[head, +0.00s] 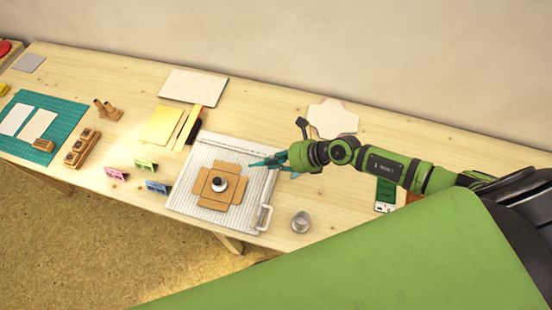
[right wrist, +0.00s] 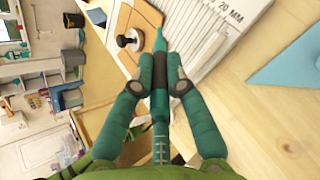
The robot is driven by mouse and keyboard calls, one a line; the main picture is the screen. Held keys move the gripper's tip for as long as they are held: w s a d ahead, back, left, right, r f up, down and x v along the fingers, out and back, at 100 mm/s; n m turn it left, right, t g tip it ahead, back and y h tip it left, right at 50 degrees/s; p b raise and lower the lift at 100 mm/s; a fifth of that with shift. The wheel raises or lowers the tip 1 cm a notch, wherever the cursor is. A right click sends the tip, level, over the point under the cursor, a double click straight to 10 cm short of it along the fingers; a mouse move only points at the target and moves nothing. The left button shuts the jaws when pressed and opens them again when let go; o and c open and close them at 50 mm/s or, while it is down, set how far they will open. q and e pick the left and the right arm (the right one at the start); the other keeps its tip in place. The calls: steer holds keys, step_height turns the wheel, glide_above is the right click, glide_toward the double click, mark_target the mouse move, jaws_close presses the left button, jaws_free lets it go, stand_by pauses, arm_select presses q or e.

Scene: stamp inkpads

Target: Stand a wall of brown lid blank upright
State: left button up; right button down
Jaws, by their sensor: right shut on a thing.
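The brown lid blank (head: 209,196) is a cross-shaped piece with side flaps, on the white ribbed board (head: 187,204). Its flaps look flat or nearly flat. A round weight with a dark knob (head: 219,184) sits on its middle; the weight also shows in the right wrist view (right wrist: 130,41) beside part of the brown blank (right wrist: 148,12). My right gripper (right wrist: 159,68) is shut on a teal pen-like tool (right wrist: 160,44) with a dark band. In the head view my right gripper (head: 283,160) is right of the blank, over the board's right edge. My left gripper is not in view.
A clear jar (head: 301,222) stands right of the board, near the table's front edge. Small coloured pieces (head: 157,187) stand left of it. Yellow sheets (head: 160,124) lie behind, a pale sheet (head: 333,117) behind right. A green mat (head: 66,119) is far left.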

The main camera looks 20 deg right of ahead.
mark_target(259, 163)
steer(key=shift+f+b, duration=1.45)
steer(key=shift+f, duration=0.55)
steer(key=shift+w+a+r+p, duration=0.2)
steer(key=shift+a+r+p, duration=0.05)
steer(key=shift+p, duration=0.1)
steer(key=shift+w+a+p, duration=0.3)
steer(key=shift+w+a, duration=0.4)
steer(key=shift+a, duration=0.3)
steer(key=shift+w+a+p, duration=0.25)
steer(key=shift+w+a, duration=0.4)
steer(key=shift+a, duration=0.3)
steer(key=shift+a+r+p, duration=0.2)
steer(key=shift+r+p, duration=0.35)
steer(key=shift+p, duration=0.4)
steer(key=shift+s+a+r+p, duration=0.15)
steer(key=shift+s+r+p, duration=0.3)
steer(key=shift+p, duration=0.45)
steer(key=shift+s+a+p, duration=0.3)
steer(key=shift+s+p, duration=0.05)
steer(key=shift+p, duration=0.25)
steer(key=shift+s+a, duration=0.1)
steer(key=shift+s, duration=0.1)
